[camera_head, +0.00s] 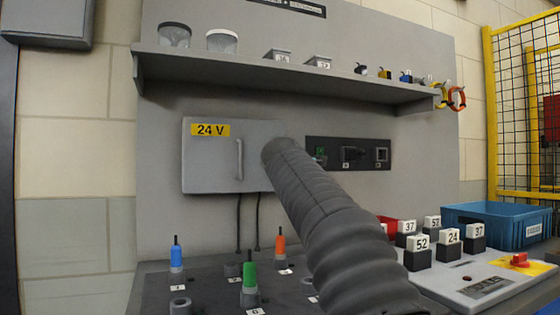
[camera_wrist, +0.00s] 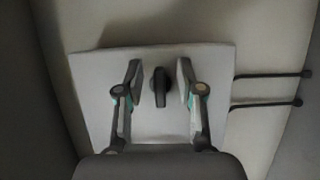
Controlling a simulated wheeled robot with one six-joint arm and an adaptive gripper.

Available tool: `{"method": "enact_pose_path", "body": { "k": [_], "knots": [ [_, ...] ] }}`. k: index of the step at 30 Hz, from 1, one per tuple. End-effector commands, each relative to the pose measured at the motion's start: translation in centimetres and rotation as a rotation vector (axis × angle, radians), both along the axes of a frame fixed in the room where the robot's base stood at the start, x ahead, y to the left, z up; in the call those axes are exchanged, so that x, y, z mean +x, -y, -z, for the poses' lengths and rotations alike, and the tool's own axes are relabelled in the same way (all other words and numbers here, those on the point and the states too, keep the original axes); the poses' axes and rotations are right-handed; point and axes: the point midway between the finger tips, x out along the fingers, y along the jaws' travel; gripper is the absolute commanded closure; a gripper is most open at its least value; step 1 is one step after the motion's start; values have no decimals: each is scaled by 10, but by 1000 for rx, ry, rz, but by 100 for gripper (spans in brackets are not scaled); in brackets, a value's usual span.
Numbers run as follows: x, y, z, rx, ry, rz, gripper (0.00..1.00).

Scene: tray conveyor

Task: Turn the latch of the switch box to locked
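The switch box (camera_head: 210,165) is a grey box with a yellow 24 V label and an upright handle, on the grey back panel. My arm covers its right part in the head view, hiding the latch and my gripper. In the wrist view the pale box door (camera_wrist: 210,72) fills the middle. The latch (camera_wrist: 160,92) is a small dark knob, its long side running up and down in that picture. My gripper (camera_wrist: 159,78) is open, one finger on each side of the latch, with a visible gap at both. I cannot tell how deep the fingertips reach.
A shelf (camera_head: 290,75) with jars and small parts runs above the box. A dark socket panel (camera_head: 375,153) is at its right. Two cables (camera_head: 239,220) hang below it. Colored pegs, numbered blocks and a blue bin (camera_head: 500,218) stand on the bench.

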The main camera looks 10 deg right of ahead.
Motion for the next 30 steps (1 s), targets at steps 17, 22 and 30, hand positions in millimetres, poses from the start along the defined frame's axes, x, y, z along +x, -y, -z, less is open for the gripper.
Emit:
{"method": "enact_pose_path", "body": {
  "k": [17, 22, 30],
  "knots": [
    [-65, -13, -2, 0, 2, -2, 62],
    [-91, -18, -1, 0, 1, -1, 62],
    [-115, -23, -1, 0, 0, -1, 62]
  ]
}}
